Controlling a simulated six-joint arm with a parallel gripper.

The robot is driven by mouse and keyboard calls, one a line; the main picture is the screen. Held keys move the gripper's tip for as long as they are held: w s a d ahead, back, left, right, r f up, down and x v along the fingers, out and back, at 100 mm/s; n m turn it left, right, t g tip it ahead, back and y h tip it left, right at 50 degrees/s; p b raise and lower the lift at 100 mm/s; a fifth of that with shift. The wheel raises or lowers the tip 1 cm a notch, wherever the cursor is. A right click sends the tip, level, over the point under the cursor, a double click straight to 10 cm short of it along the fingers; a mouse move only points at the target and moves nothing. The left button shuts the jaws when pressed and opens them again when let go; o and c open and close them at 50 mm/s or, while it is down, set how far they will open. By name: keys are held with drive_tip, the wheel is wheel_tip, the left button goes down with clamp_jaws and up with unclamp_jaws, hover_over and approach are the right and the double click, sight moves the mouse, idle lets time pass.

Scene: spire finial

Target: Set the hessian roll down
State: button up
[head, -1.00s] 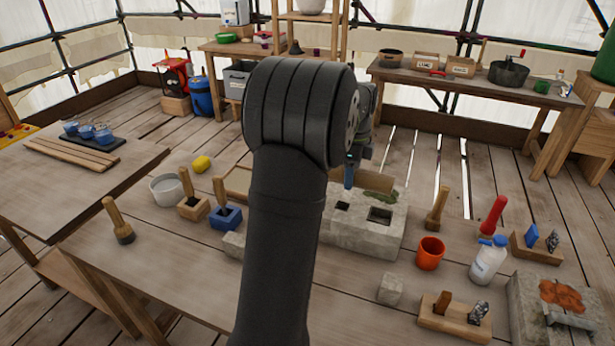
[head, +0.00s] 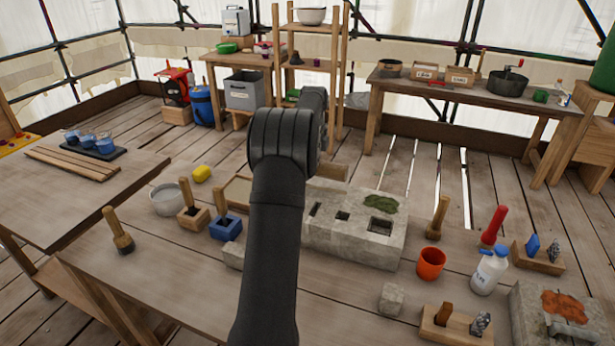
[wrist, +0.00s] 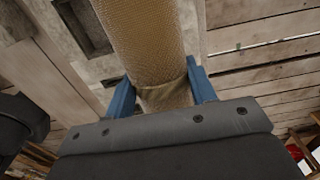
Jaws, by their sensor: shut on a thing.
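The hessian roll (wrist: 140,35) is a tan, coarsely woven cylinder with a seam or tie near its lower end. It shows only in the wrist view. My gripper (wrist: 160,84) has its two blue fingers on either side of the roll near that end and is shut on it. The roll passes in front of a grey stone surface with a dark recess (wrist: 82,25). Whether it touches anything beneath cannot be told. In the head view my arm hides both the gripper and the roll.
A pale stone block (head: 340,243) with square sockets and a mossy patch stands mid-bench. An orange cup (head: 431,263), a white bottle (head: 488,271) and a small stone cube (head: 392,298) are to its right. A blue block (head: 225,227) with a wooden handle is to its left.

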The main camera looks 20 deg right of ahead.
drive_tip(key=shift+w+a+f, duration=0.55)
drive_tip(key=shift+w+f, duration=0.15)
drive_tip(key=shift+w, duration=0.15)
drive_tip(key=shift+f, duration=1.85)
drive_tip(key=shift+f, duration=0.2)
drive_tip(key=o, duration=1.2)
drive_tip(key=shift+c, duration=0.2)
wheel_tip(320, 180, up, 12)
drive_tip(key=shift+r, duration=0.2)
